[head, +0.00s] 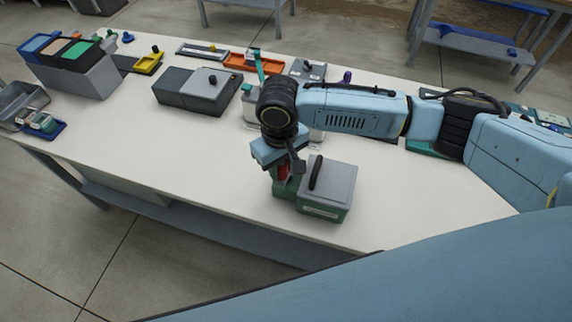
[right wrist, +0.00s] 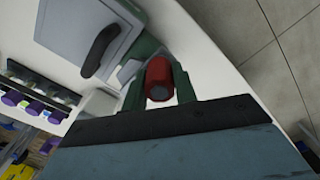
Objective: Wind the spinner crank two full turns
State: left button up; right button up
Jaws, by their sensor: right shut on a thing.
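The spinner is a green box with a grey lid and a black handle (head: 326,191), near the front edge of the table. Its red crank knob (head: 283,171) is at the box's left side, partly hidden by my right gripper (head: 286,168). In the right wrist view the red knob (right wrist: 159,80) sits between the two green fingers of my right gripper (right wrist: 160,90), which is shut on it. The grey lid (right wrist: 75,35) with its black handle shows beside it there. My left gripper is in neither view.
A grey two-part box (head: 197,90) stands left of my right arm. Bins with coloured lids (head: 70,60) and a blue tray (head: 45,127) are at the far left. An orange tray (head: 240,62) lies at the back. The front left of the white table is clear.

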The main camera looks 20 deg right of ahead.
jog(key=shift+o, duration=0.2)
jog(key=shift+w+a, duration=0.45)
jog(key=shift+a, duration=0.05)
jog(key=shift+w+a, duration=0.25)
jog(key=shift+w, duration=0.25)
jog(key=shift+w+a, duration=0.2)
jog(key=shift+w, duration=0.3)
jog(key=shift+c, duration=0.2)
jog(key=shift+r, duration=0.1)
jog(key=shift+w, duration=0.15)
jog(key=shift+w+d, duration=0.2)
jog(key=shift+w, duration=1.05)
jog(key=shift+d, duration=0.15)
